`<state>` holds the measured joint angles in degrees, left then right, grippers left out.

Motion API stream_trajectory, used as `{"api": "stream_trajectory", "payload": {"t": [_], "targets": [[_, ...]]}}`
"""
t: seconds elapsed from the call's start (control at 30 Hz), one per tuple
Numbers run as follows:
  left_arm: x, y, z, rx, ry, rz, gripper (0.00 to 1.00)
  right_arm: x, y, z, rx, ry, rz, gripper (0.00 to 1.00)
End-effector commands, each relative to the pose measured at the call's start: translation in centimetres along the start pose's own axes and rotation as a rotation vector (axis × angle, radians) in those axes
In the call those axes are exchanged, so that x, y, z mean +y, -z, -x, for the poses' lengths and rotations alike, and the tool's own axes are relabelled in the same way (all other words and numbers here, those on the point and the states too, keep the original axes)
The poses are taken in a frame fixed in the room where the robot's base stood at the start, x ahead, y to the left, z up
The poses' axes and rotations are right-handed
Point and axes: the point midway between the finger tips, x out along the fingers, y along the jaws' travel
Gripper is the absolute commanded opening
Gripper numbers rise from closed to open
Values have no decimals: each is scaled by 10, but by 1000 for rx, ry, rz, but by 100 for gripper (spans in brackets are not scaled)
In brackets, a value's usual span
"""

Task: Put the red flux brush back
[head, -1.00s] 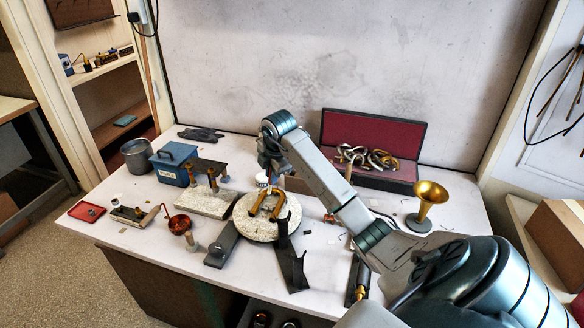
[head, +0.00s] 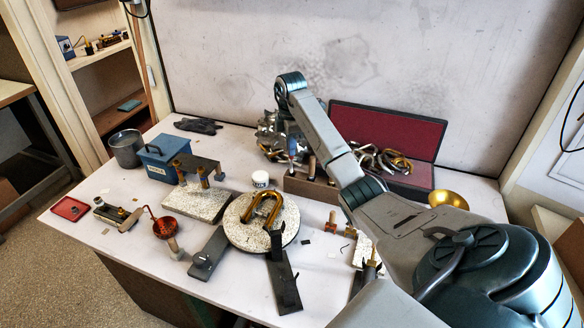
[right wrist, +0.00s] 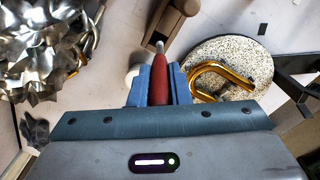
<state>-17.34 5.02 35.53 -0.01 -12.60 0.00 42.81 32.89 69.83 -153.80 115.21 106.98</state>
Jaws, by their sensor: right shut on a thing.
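The red flux brush (right wrist: 160,86) is in my right gripper (right wrist: 154,90), which is shut on its red handle in the right wrist view. Its pale metal end points up in that view, towards a brown wooden block (right wrist: 178,22). In the head view my right gripper (head: 290,150) is at the back of the bench, by the wooden rack (head: 312,188), with its fingers partly lost against shiny crumpled metal. A few handles stand in the rack. I cannot tell whether the brush touches the rack. My left gripper is not in view.
A white jar (head: 260,180) stands left of the rack. The round speckled plate (head: 245,237) with a brass bow (head: 262,208) lies in front. Crumpled metal (right wrist: 40,50) is close by the gripper. A red-lined case (head: 392,130) and brass bell (head: 447,198) are right.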

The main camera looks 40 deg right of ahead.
Motion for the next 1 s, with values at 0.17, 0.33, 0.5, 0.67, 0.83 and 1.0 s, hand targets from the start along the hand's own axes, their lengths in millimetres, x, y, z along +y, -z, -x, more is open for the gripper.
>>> {"api": "stream_trajectory", "payload": {"t": [0.17, 0.33, 0.5, 0.67, 0.83, 1.0], "targets": [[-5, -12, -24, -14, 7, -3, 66, 0, 0, -25, 0, -1, 0, 0], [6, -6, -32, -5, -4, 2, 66, 0, 0, -38, -1, 1, 0, 0], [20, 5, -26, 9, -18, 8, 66, -1, -1, -61, -2, 4, -1, 0], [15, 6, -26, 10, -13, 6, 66, 0, 0, -72, -1, -1, 0, 0], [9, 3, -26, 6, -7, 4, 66, 0, 0, -73, -1, -1, 0, 0], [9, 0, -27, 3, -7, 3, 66, 0, 0, -75, -1, -1, 0, 26]]}}
